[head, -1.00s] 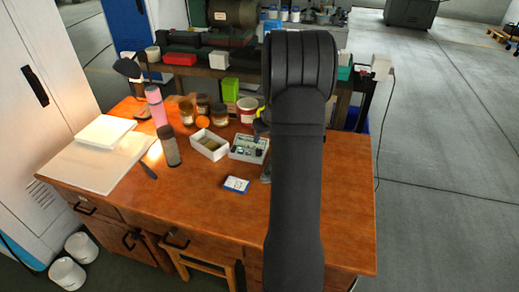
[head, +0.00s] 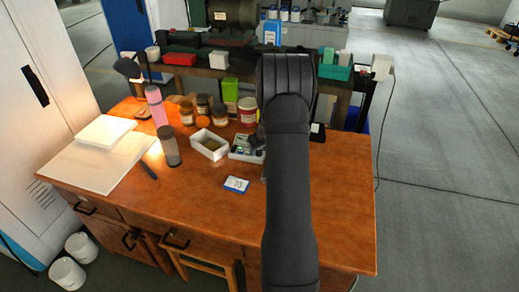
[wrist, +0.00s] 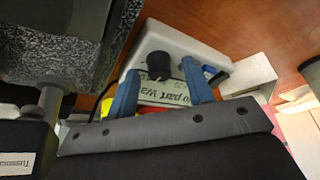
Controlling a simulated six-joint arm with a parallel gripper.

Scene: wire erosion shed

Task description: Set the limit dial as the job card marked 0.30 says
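In the wrist view a black round dial (wrist: 158,65) stands on a white box (wrist: 195,47). A pale label with black printing (wrist: 165,90) shows beside it, partly cut off by my gripper. My gripper (wrist: 160,88) has its two blue fingers apart, with the dial showing in the gap. I cannot tell whether either finger touches it. In the head view my arm hides most of the gripper. A blue and white card (head: 236,185) lies on the desk, its print too small to read. I cannot make out a 0.30 mark anywhere.
The desk (head: 330,210) is clear at right and front.

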